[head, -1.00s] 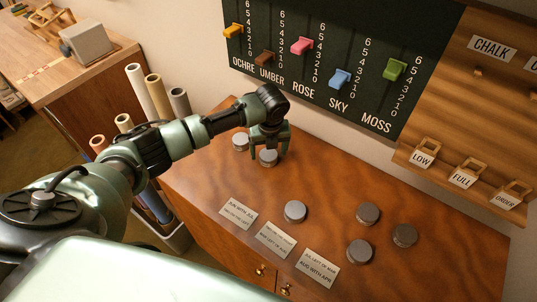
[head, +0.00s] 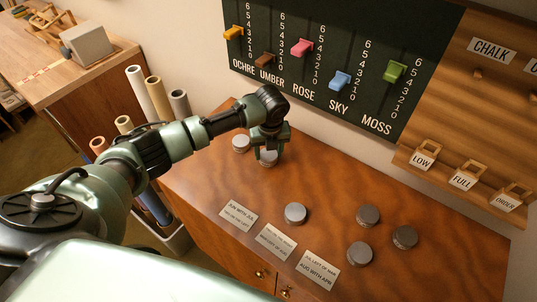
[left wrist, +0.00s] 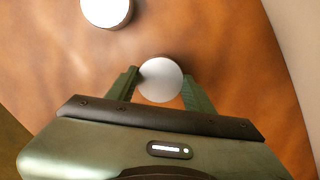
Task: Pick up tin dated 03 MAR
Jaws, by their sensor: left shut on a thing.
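My left gripper (head: 268,150) is at the back left of the wooden table (head: 330,190), pointing down, shut on a round grey tin (head: 268,158). In the left wrist view the fingers hold the pale lid of this tin (left wrist: 160,80) between them. A second tin (head: 240,142) stands just left of it and also shows in the left wrist view (left wrist: 106,10). Other tins stand apart: one near the cards (head: 295,213), and three at the right (head: 368,214), (head: 359,253) and (head: 404,237). No date is readable on any tin. My right gripper is out of view.
Three printed cards (head: 238,214), (head: 275,241) and (head: 317,269) lie along the front edge. A dark slider board (head: 330,60) and a wooden peg board (head: 470,120) stand behind. Rolled tubes (head: 140,92) stand left of the table. The table's middle is clear.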

